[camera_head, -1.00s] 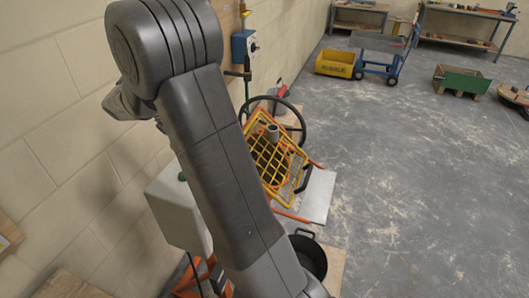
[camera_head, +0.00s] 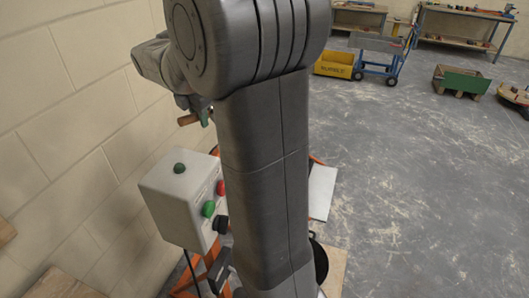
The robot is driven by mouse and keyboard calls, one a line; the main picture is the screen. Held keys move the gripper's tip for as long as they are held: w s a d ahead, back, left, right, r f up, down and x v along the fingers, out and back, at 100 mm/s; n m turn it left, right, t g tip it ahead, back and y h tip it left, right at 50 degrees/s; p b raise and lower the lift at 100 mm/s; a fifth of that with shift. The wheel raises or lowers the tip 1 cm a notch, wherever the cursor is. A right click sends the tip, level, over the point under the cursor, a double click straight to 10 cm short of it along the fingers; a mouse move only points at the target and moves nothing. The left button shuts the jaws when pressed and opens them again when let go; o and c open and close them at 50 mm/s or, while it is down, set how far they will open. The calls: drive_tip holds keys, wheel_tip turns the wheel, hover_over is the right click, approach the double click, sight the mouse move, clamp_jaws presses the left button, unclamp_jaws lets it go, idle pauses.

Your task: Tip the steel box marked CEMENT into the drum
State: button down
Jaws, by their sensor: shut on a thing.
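My large grey arm fills the middle of the camera view. My gripper is not clearly seen; the far end of the arm is behind its own links. The steel box marked CEMENT cannot be made out. The drum is not visible, and my arm covers the area of the yellow mesh guard seen earlier. A small brown piece with a green end (camera_head: 205,117) shows beside the arm's far links; I cannot tell what it belongs to.
A pale control box (camera_head: 173,205) with coloured buttons stands left of my arm, near the block wall. Part of a black tub (camera_head: 321,262) and a pale flat panel (camera_head: 321,190) show to the right. A yellow skip (camera_head: 333,64) is farther back. Open floor lies right.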

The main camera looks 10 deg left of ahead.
drive_tip(key=shift+d+r+y, duration=0.25)
drive_tip(key=shift+d+y, duration=0.05)
drive_tip(key=shift+d, duration=0.1)
drive_tip(key=d+y+b, duration=0.2)
drive_tip(key=b, duration=0.1)
drive_tip(key=shift+d+r, duration=0.1)
drive_tip(key=shift+r, duration=0.2)
drive_tip(key=shift+d+r+y+b, duration=0.25)
drive_tip(key=shift+d+y+b, duration=0.05)
drive_tip(key=shift+y+b, duration=0.1)
drive_tip(key=shift+d+r+y, duration=0.3)
drive_tip(key=shift+r, duration=0.05)
drive_tip(key=shift+d+f+m+y+b, duration=0.1)
drive_tip(key=shift+d+m+y+b, duration=0.2)
drive_tip(key=shift+d+y+b, duration=0.8)
drive_tip(key=shift+d+r+y+b, duration=0.1)
drive_tip(key=shift+r+y+b, duration=0.5)
drive_tip(key=shift+y+b, duration=0.1)
drive_tip(key=shift+d+r+m+t+y+b, duration=0.35)
drive_tip(key=shift+d+y+b, duration=0.45)
drive_tip(key=shift+b, duration=1.15)
